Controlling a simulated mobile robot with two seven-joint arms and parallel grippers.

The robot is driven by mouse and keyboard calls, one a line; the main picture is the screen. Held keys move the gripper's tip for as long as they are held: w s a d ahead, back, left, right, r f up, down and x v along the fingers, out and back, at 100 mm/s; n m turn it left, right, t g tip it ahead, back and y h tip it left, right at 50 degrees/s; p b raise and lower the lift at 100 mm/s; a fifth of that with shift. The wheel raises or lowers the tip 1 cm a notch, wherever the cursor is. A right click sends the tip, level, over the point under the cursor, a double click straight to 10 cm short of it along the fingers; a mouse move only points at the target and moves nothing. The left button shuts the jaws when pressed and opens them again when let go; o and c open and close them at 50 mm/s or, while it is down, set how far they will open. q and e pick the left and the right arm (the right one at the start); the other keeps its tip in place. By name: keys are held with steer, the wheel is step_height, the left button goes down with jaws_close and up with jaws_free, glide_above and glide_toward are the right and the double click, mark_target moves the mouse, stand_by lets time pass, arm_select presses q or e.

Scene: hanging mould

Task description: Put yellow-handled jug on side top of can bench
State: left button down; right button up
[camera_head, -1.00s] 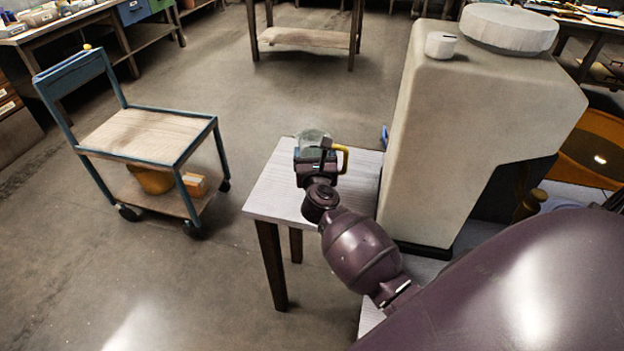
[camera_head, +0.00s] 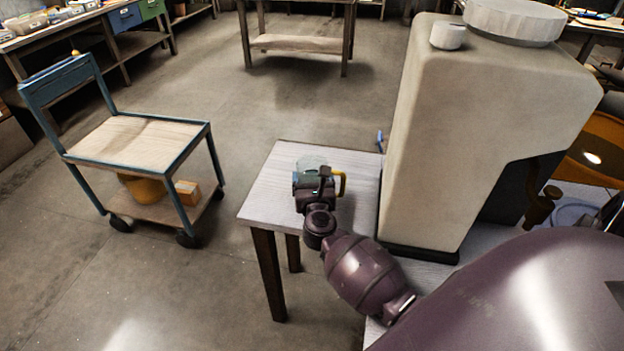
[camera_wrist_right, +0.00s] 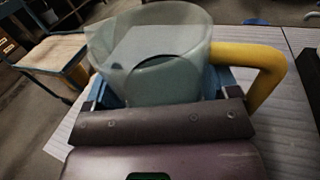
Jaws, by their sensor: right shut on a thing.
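The yellow-handled jug is a clear, greenish jug (camera_wrist_right: 150,50) with a thick yellow handle on its right in the right wrist view. In the head view the jug (camera_head: 310,163) shows small, partly hidden behind my right gripper (camera_head: 318,180). My right gripper (camera_wrist_right: 165,95) is shut on the jug, with a blue finger at each side of its body. The jug is over the pale wooden top of a small side table (camera_head: 265,195) with dark legs, beside the big can. I cannot tell whether the jug's base touches the top. My left gripper is not in view.
A large beige can (camera_head: 460,120) with a white lid stands right of the side top. A blue-framed trolley (camera_head: 120,140) stands to the left with open floor between. Workbenches line the back. The side top's left and front areas are bare.

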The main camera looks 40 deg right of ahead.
steer(key=shift+f, duration=0.1)
steer(key=o, duration=1.1)
steer(key=shift+o, duration=0.2)
steer(key=v, duration=1.2)
